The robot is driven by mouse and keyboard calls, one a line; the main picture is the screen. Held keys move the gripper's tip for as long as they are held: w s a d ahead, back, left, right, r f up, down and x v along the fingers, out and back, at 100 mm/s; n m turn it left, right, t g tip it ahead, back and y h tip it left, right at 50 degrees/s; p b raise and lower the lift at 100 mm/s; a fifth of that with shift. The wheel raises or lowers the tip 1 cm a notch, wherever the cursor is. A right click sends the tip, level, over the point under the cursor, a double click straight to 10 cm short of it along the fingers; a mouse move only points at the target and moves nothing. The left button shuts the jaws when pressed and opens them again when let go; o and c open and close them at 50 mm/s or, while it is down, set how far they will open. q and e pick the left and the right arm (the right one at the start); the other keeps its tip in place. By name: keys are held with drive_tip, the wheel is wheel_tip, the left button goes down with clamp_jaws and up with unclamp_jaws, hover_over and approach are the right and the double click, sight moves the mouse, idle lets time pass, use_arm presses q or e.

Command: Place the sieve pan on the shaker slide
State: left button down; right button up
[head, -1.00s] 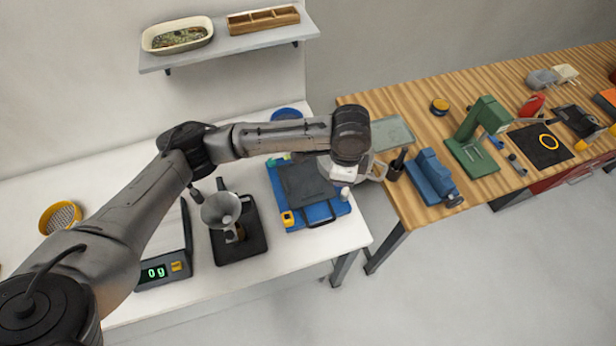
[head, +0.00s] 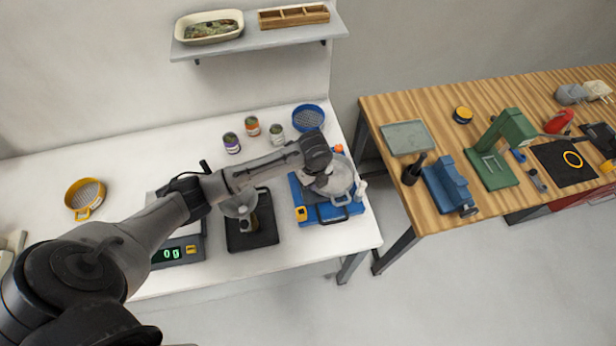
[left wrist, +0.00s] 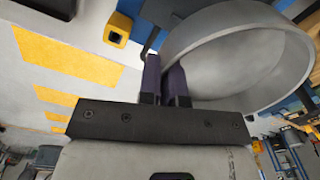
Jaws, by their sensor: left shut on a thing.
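The sieve pan (head: 341,176) is a round, shallow grey metal pan. My left gripper (head: 326,183) is shut on its rim and holds it over the right part of the blue shaker (head: 350,212). I cannot tell whether the pan touches the shaker. In the left wrist view, the gripper's two dark fingers (left wrist: 165,82) pinch the wall of the pan (left wrist: 240,50), which looks tilted there. My right gripper is not in view.
A small white bottle (head: 361,188) stands close to the shaker's right side. A blue sieve (head: 308,118) and several small jars (head: 252,127) stand behind. A funnel stand (head: 252,235) and a scale (head: 180,250) are to the left. A yellow sieve (head: 86,195) lies farther left.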

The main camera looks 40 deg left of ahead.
use_arm(q)
drive_tip(key=a+f, duration=0.1)
drive_tip(key=a, duration=0.1)
drive_tip(key=w+a+f, duration=0.1)
drive_tip(key=a, duration=0.1)
drive_tip(key=w+a+f, duration=0.1)
drive_tip(key=a+f, duration=0.1)
drive_tip(key=shift+w, duration=0.2)
drive_tip(key=shift+f, duration=1.95)
drive_tip(key=shift+f, duration=0.15)
drive_tip(key=c, duration=1.3)
unclamp_jaws()
